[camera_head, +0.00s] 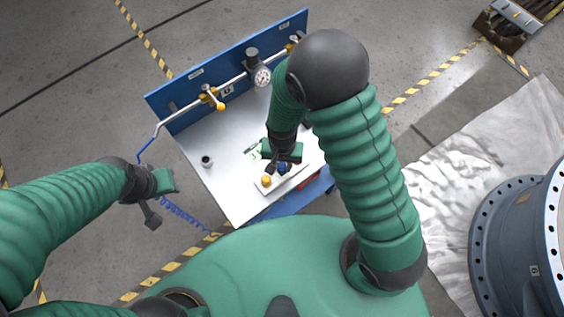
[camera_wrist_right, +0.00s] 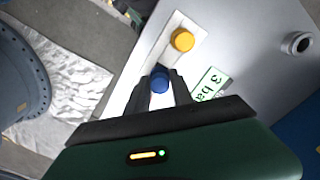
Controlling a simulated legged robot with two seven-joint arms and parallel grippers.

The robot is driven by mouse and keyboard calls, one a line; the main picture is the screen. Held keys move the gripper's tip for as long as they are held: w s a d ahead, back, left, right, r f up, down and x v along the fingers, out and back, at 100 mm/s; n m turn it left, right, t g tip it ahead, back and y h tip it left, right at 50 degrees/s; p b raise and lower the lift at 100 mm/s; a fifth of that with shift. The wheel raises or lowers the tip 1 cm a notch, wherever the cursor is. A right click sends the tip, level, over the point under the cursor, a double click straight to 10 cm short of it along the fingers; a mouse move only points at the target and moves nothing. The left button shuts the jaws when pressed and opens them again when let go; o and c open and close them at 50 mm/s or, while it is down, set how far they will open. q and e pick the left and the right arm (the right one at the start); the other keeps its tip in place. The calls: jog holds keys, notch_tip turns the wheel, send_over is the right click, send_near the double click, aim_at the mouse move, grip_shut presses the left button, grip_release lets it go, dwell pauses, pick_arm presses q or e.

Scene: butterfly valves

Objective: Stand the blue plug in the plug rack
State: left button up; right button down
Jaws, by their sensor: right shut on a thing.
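The blue plug (camera_wrist_right: 160,80) is between the fingertips of my right gripper (camera_wrist_right: 160,84), which is shut on it in the right wrist view. In the head view the blue plug (camera_head: 283,167) shows below my right gripper's green body. The plug rack (camera_wrist_right: 152,64) is a pale strip on the table; it also shows in the head view (camera_head: 292,181). The plug is over the rack's line, beside the yellow-orange plug (camera_wrist_right: 183,41). Its lower end is hidden, so I cannot tell if it is seated. My left gripper (camera_head: 151,217) hangs off the table's left side; its opening is unclear.
A small dark-holed cup-like part (camera_head: 207,161) stands on the left of the white table (camera_head: 222,187). A green-and-white label (camera_wrist_right: 208,84) lies beside the rack. A blue back panel (camera_head: 180,122) carries a pipe, yellow-handled valves and a gauge (camera_head: 262,76).

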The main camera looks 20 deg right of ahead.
jog(key=shift+f, duration=0.15)
jog(key=shift+f, duration=0.2)
dwell(0.3)
jog(key=shift+f+b, duration=0.45)
jog(key=shift+f, duration=0.1)
dwell(0.9)
jog(key=c, duration=1)
grip_release()
jog(key=shift+c, duration=0.2)
jog(key=o, duration=0.5)
jog(key=shift+r, duration=0.1)
